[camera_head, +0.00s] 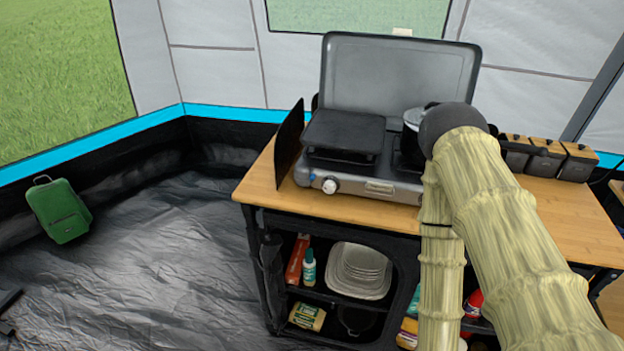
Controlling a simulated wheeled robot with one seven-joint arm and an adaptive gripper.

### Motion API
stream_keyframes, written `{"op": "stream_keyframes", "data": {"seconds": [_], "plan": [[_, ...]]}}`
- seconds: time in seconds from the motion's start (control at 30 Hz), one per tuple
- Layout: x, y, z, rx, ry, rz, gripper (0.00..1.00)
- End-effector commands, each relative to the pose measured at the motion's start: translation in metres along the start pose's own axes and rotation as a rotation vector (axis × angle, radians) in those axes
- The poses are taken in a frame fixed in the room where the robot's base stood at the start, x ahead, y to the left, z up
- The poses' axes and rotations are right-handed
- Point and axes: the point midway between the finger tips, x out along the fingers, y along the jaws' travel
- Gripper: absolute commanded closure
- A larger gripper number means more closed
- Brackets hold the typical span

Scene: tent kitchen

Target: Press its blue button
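My arm rises from the lower right, bends in front of the pot and runs down out of the picture. My gripper is out of view.
Several black canisters with wooden lids (546,157) stand at the table's right. Shelves below hold stacked plates (361,264), a small bottle (309,266) and boxes. A green bag (60,210) stands at the left. The dark floor (160,260) between is mostly clear.

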Motion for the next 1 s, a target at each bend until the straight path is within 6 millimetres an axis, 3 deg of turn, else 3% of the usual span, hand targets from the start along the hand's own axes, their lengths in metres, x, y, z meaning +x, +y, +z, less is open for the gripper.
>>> {"op": "stream_keyframes", "data": {"seconds": [0.03, 0.17, 1.0], "plan": [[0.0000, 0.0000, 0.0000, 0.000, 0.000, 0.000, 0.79], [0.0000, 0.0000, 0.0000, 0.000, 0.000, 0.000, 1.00], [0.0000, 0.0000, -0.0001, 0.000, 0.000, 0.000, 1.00]]}}
